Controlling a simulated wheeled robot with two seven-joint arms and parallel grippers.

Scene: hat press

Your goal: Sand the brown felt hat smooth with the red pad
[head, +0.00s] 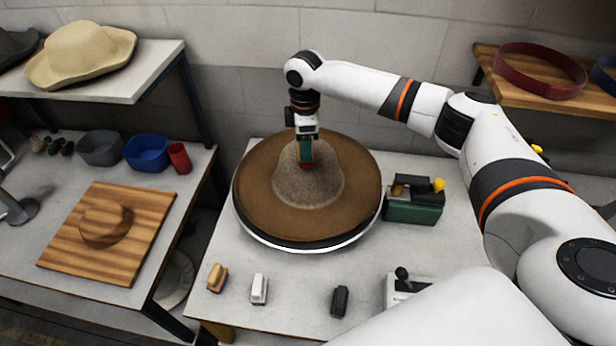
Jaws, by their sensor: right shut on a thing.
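The brown felt hat (258,196) lies brim-down on a round turntable (290,247) with a white rim. Its brim is smooth brown, and its raised crown (318,186) looks greyer and speckled. My right gripper (305,150) points down at the back of the crown and is shut on the red pad (305,166). Only a thin red edge of the pad shows below the green-grey fingers. The pad appears to be at the crown's surface; I cannot tell whether it touches. My left gripper is not in view.
A green box with a yellow knob (413,207) stands right of the turntable. Small brushes (259,288) and a dark block (339,301) lie in front. A wooden board (110,232) is on the left table. Shelves (155,72) flank the back.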

